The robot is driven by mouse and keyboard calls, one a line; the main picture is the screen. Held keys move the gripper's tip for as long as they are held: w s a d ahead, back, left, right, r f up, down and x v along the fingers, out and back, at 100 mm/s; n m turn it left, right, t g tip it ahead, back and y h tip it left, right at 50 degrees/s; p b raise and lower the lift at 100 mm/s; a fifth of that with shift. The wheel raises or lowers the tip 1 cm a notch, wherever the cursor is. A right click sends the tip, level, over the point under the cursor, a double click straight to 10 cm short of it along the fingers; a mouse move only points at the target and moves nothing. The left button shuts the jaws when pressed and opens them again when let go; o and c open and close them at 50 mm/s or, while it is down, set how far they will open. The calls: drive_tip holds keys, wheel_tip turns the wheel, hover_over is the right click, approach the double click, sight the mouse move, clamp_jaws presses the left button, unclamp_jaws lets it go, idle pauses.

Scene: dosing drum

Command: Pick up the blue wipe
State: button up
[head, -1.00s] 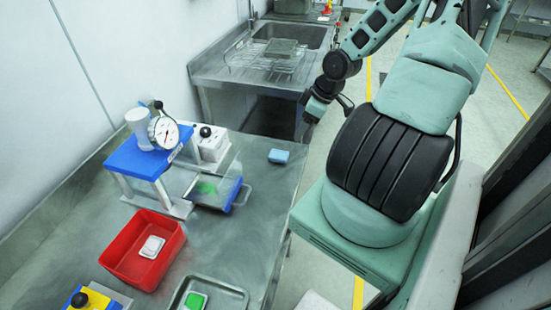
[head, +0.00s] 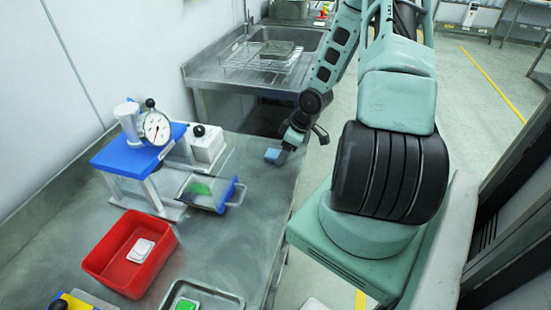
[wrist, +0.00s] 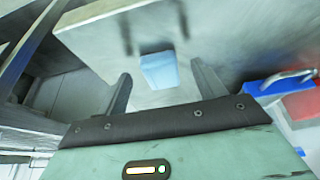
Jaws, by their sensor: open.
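The blue wipe (head: 275,156) is a small light-blue block lying on the metal table near its right edge in the head view. In the wrist view the wipe (wrist: 160,70) lies ahead of the jaws, in the gap between the two fingers. My gripper (head: 288,144) is just beside and above the wipe in the head view, partly covering that area. The wrist view shows my gripper (wrist: 162,88) with its fingers spread and nothing between their tips that they touch.
A blue-topped stand with a dial gauge (head: 157,128) and a white box with a black knob (head: 206,143) stand left of the wipe. A blue-handled tray with a green piece (head: 205,190) is nearer. A red bin (head: 110,262) holds a white item. A sink (head: 285,36) is behind.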

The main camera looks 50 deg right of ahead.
drive_tip(key=shift+w+a+f, duration=0.1)
drive_tip(key=shift+w+f, duration=0.15)
drive_tip(key=shift+f, duration=0.4)
drive_tip(key=c, duration=1.1)
drive_tip(key=shift+o, duration=0.2)
drive_tip(key=shift+r, duration=0.15)
wheel_tip(320, 180, up, 10)
drive_tip(key=p, duration=0.3)
drive_tip(key=shift+o, duration=0.3)
